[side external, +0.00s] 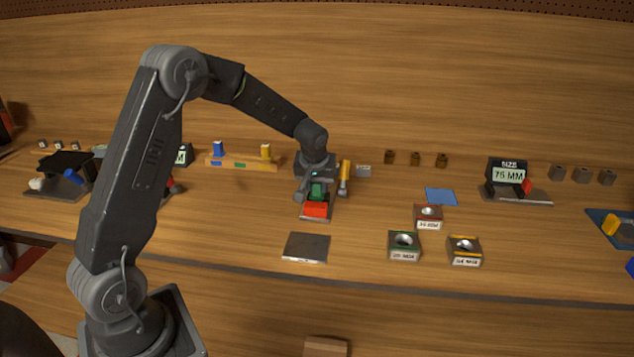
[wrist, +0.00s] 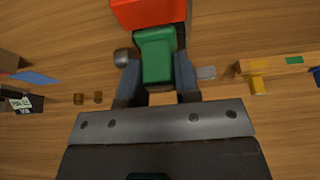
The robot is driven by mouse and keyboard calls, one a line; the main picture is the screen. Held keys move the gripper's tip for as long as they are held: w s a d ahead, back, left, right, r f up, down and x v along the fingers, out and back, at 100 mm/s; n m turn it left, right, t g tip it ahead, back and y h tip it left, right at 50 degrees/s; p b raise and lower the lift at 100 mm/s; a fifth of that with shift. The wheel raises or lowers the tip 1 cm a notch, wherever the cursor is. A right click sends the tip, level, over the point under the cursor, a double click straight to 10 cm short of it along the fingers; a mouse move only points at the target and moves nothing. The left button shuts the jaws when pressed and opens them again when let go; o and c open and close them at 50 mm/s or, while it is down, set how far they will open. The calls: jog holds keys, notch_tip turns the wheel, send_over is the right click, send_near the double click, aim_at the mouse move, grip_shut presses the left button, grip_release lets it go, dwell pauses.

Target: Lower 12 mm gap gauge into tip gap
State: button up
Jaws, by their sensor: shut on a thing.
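My gripper (side external: 317,182) is shut on a green gauge (side external: 317,191), a T-shaped piece. In the wrist view the green gauge (wrist: 156,60) sits between the two blue-grey fingers (wrist: 158,82). A red block (side external: 316,210) stands on a dark base just in front of the green gauge. The red block (wrist: 145,12) is at the top of the wrist view, close to the gauge's end. I cannot tell whether the gauge touches it or how deep it sits. No size marking on the gauge can be read, and the tip gap is not clearly visible.
A wooden rack (side external: 240,163) holds a blue and a yellow piece, with a bare green-marked place between. A yellow-topped post (side external: 344,175) stands right beside my gripper. A grey plate (side external: 306,247) lies in front. Several ring blocks (side external: 404,245) are to the right.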

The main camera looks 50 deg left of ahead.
jog(key=shift+f, duration=0.45)
dwell(0.6)
jog(key=o, duration=1.1)
jog(key=shift+c, duration=0.2)
